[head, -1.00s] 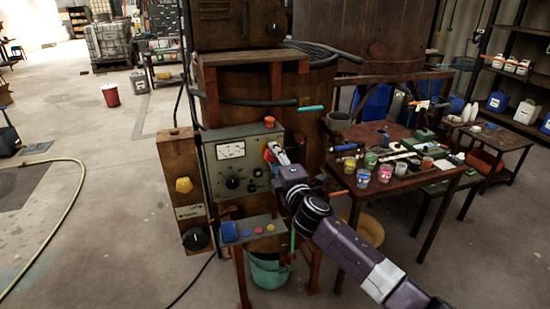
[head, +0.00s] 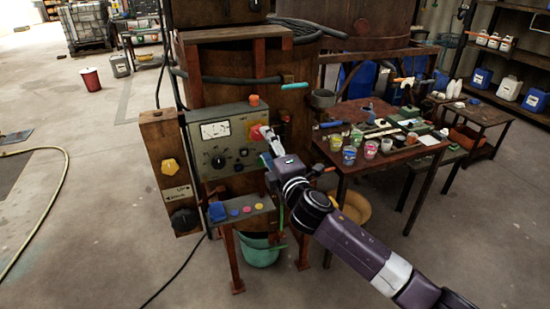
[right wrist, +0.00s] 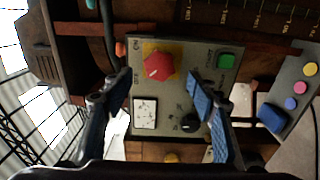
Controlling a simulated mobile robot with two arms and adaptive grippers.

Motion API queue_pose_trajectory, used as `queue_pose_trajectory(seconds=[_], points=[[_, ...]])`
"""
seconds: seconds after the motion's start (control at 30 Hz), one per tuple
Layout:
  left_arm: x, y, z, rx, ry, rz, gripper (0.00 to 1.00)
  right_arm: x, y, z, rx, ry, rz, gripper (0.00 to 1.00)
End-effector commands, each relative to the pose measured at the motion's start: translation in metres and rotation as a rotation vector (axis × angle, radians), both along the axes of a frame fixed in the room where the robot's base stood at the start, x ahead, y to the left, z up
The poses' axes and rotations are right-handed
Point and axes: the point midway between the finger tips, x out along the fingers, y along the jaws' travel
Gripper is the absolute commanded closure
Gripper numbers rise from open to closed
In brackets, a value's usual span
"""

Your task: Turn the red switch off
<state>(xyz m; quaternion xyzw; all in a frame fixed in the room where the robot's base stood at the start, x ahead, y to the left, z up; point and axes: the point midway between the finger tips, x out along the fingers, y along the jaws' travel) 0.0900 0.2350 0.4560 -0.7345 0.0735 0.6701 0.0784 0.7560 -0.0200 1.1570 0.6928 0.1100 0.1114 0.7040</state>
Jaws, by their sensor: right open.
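The red switch is a red rotary knob (head: 256,132) on a yellow plate, at the upper right of the grey control panel (head: 205,152) in the head view. My right gripper (head: 268,137) is just in front of the knob. In the right wrist view my right gripper (right wrist: 161,82) is open, with its blue-padded fingers on either side of the knob; contact is not clear. My left gripper is not visible.
The panel also carries a white meter (right wrist: 145,112), a black dial (right wrist: 189,123) and a green button (right wrist: 226,61). A ledge with coloured buttons (head: 246,210) juts out below. A table (head: 395,162) crowded with cups stands at right. Open floor lies at left.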

Motion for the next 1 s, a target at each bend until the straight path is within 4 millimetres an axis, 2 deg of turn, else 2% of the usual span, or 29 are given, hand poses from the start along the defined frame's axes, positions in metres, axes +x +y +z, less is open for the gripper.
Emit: queue_pose_trajectory(seconds=[0.2, 0.4, 0.87, 0.97, 1.0], points=[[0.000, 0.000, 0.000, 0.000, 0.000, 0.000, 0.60, -0.034, -0.011, -0.001, 0.001, 0.001, 0.002, 0.47], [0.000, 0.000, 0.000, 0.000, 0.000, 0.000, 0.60, -0.052, -0.017, -0.001, -0.001, 0.001, 0.001, 0.47], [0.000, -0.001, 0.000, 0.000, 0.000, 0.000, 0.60, -0.057, -0.019, -0.002, 0.000, 0.003, -0.001, 0.47], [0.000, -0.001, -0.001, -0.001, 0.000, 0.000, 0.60, -0.054, -0.024, -0.019, 0.016, 0.037, -0.012, 0.47], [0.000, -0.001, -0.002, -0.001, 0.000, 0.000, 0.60, -0.052, -0.028, -0.033, 0.031, 0.064, -0.022, 0.47]])
